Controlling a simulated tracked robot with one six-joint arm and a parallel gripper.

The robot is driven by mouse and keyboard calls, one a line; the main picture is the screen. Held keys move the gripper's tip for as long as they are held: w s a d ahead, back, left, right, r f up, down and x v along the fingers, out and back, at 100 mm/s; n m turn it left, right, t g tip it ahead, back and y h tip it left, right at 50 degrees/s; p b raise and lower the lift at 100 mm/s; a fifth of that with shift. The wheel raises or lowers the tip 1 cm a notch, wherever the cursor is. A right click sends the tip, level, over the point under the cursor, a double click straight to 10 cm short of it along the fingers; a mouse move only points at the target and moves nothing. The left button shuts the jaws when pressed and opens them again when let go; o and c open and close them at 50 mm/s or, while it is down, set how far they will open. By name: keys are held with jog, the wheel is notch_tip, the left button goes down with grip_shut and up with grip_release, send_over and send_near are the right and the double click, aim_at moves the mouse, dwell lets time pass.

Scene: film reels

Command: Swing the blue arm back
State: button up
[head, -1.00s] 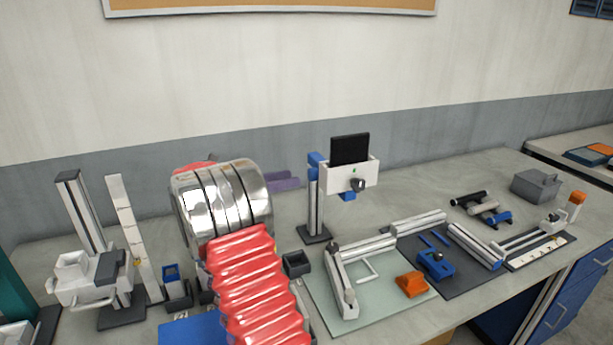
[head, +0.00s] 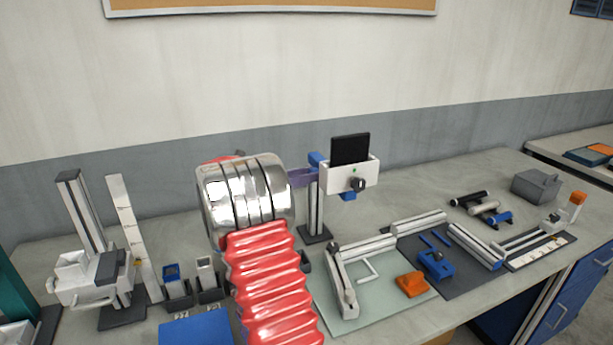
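A stand with an upright grey post (head: 316,205) is at the middle of the bench. A blue arm piece (head: 317,160) sits at the top of its post, behind a white box (head: 350,176) with a dark round knob and a black panel (head: 350,149). My chrome and red arm fills the middle left of the view. The purple part that moves with it looks like my gripper (head: 302,177). It reaches right, up to the post just below the blue piece in the picture; I cannot tell whether they touch. Its fingertips are not clear.
Left are a grey stand (head: 84,220), a tall white strip (head: 133,235) and small holders (head: 178,290). A pale green mat (head: 380,305) and a dark mat (head: 465,280) with rails and blue parts lie right. Bare bench shows behind the mats.

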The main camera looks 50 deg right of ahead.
grip_shut()
